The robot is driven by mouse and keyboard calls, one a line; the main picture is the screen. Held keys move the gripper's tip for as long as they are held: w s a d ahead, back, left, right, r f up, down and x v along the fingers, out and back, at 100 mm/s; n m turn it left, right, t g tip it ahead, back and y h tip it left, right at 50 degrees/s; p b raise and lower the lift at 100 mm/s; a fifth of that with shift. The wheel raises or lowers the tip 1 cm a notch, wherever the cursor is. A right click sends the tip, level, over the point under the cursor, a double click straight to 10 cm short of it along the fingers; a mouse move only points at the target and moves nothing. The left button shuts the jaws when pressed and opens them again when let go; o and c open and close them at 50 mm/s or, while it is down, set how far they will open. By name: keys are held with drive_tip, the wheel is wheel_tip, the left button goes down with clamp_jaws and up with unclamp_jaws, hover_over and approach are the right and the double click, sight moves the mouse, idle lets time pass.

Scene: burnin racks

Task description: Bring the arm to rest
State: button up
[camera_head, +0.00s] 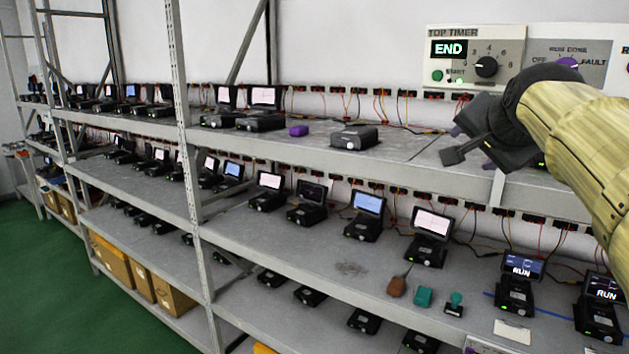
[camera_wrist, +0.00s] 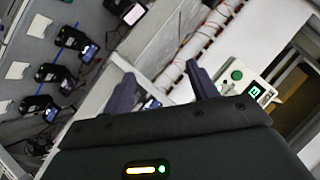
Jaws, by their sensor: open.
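My arm reaches in from the right edge of the head view, its yellowish forearm ending in a dark wrist. The timer panel (camera_head: 463,32) reads END and has a green button and a black knob. It also shows in the wrist view (camera_wrist: 246,83), beyond the right finger.
Green floor (camera_head: 40,290) is clear at left.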

drive_tip(key=s+a+f+n+g+y+b, duration=0.1)
drive_tip(key=a+f+n+g, duration=0.15)
drive_tip(key=f, duration=1.05)
drive_tip(key=a+f+n+g+y, duration=0.1)
drive_tip(key=a+f+n+g, duration=0.2)
drive_tip(key=f, duration=1)
drive_tip(key=s+a+f+n+g, duration=0.2)
drive_tip(key=s+a+f, duration=0.1)
drive_tip(key=s+f, duration=0.5)
drive_tip(key=s+a+f+n+g+b, duration=0.1)
drive_tip(key=s+a+f+n+g, duration=0.1)
drive_tip(key=s+f, duration=0.5)
wheel_tip(320, 180, down, 6)
drive_tip(key=shift+s+a+f+n, duration=0.1)
drive_tip(key=shift+s+a+n, duration=0.3)
drive_tip(key=shift+a+n, duration=0.5)
